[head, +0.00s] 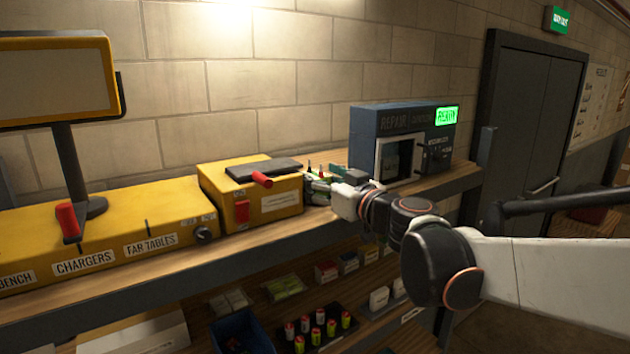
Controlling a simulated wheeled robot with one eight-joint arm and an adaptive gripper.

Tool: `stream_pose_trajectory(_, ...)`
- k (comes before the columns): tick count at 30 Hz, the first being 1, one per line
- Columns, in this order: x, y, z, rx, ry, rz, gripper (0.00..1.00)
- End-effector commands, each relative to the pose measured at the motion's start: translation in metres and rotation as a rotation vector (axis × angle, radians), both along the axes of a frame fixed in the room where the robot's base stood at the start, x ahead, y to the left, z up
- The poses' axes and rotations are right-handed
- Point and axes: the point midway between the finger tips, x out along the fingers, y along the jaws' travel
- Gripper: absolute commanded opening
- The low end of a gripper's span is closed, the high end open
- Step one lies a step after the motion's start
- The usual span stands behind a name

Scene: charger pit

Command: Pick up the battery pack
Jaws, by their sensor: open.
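I cannot pick out a battery pack for certain. Several small upright cylinders (317,335), red-and-white or yellow-green and looking like battery cells, stand on a dark tray on the lower shelf. My gripper (322,186) is over the wooden bench top, beside the right end of a yellow box (265,205) and left of the repair unit. It is small in the picture and partly lost among green and dark small items there. My gripper is open, and I see nothing held in it. My arm reaches in from the right and hides part of the bench.
A blue-grey repair unit (385,122) with a square opening and green display stands at the back right. A long yellow panel (130,235) with labels and a screen on a post fill the left bench. The lower shelf holds a blue bin (241,331) and small boxes.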

Motion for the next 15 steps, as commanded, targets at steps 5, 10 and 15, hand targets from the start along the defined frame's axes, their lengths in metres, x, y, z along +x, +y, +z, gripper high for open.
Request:
stream_pose_trajectory(5, 0.016, 0.012, 0.002, 0.000, 0.000, 0.001, 0.65)
stream_pose_trajectory(10, 0.020, 0.014, 0.000, 0.000, 0.000, 0.000, 0.65)
stream_pose_trajectory(15, 0.020, 0.014, 0.000, 0.000, 0.000, 0.000, 0.65)
